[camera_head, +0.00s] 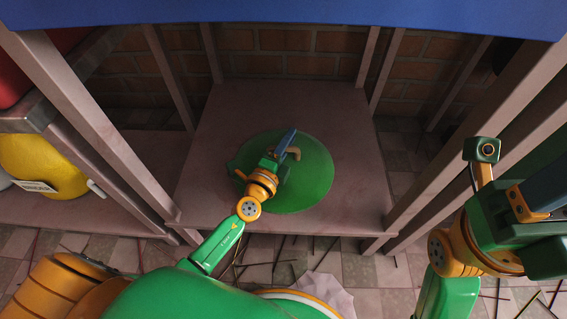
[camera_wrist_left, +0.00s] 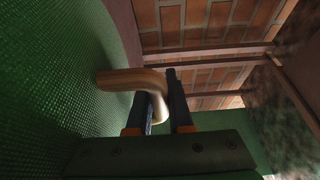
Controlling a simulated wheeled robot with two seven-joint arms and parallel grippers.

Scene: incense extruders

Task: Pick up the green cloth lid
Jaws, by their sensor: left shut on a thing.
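The green cloth lid (camera_head: 312,190) is a round, flat green disc over the middle of the low wooden platform. In the left wrist view its woven green surface (camera_wrist_left: 50,70) fills the left side. Its tan bent handle (camera_wrist_left: 130,80) stands out from that surface and also shows in the head view (camera_head: 294,154). My left gripper (camera_head: 286,146) is over the lid, with its two dark fingers (camera_wrist_left: 162,100) shut on the handle. Whether the lid touches the platform cannot be told. My right gripper (camera_head: 545,185) is raised at the right edge, away from the lid, its fingertips unclear.
The wooden platform (camera_head: 225,110) has posts (camera_head: 90,120) on both sides and a brick wall (camera_head: 290,65) behind. A blue panel (camera_head: 280,12) crosses the top. A yellow round object (camera_head: 45,165) sits on the left shelf. Thin sticks (camera_head: 290,260) litter the tiled floor.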

